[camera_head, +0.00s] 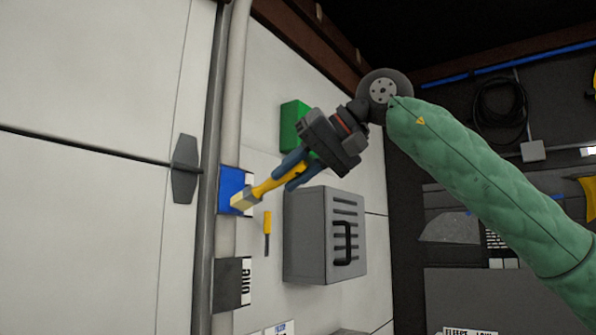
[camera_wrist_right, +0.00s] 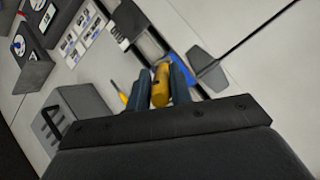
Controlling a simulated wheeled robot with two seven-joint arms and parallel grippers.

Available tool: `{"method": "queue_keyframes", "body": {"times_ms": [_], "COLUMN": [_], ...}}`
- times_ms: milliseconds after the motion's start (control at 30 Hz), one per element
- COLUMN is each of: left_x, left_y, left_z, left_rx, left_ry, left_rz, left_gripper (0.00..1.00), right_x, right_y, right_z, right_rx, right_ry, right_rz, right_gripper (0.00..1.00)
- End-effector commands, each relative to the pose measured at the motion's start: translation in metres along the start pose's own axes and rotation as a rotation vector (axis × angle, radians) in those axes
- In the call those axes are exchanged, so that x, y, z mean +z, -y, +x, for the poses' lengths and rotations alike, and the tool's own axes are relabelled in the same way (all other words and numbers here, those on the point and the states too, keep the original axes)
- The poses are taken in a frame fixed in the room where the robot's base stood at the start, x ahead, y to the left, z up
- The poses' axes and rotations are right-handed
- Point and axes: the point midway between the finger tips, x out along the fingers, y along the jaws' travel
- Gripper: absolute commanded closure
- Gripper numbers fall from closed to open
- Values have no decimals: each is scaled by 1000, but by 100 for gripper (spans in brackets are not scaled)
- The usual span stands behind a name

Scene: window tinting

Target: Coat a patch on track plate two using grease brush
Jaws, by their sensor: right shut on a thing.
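The grease brush, with a yellow handle (camera_head: 268,184) and pale bristles (camera_head: 241,202), is held by my right gripper (camera_head: 287,172), whose blue-grey fingers are shut on the handle. The bristle end overlaps the blue face of a plate (camera_head: 229,184) on the long rail; I cannot tell whether it touches. The brush covers part of that plate, and no number is readable on it. A dark grey plate labelled "one" (camera_head: 228,285) sits lower on the rail. In the right wrist view the handle (camera_wrist_right: 160,88) lies between the fingers, with the blue patch (camera_wrist_right: 181,68) beyond. My left gripper is not in view.
A grey vented box (camera_head: 318,235) with a black handle stands close below the gripper. A small yellow-handled tool (camera_head: 267,223) lies beside the rail. A green block (camera_head: 293,125) is above. A dark flat fitting (camera_head: 185,170) lies left of the rail on pale panels.

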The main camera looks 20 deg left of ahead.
Motion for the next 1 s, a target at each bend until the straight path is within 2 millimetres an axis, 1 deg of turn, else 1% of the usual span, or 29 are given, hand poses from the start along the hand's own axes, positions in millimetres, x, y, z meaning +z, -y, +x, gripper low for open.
{"method": "queue_keyframes", "body": {"times_ms": [533, 1000], "left_x": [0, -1], "left_y": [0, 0], "left_z": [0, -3], "left_rx": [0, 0], "left_ry": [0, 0], "left_rz": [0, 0], "left_gripper": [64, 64], "right_x": [0, -4], "right_y": [0, 2], "right_z": [0, 6], "right_rx": [0, 0], "right_ry": [0, 1], "right_rz": [0, 0], "right_gripper": [100, 100]}}
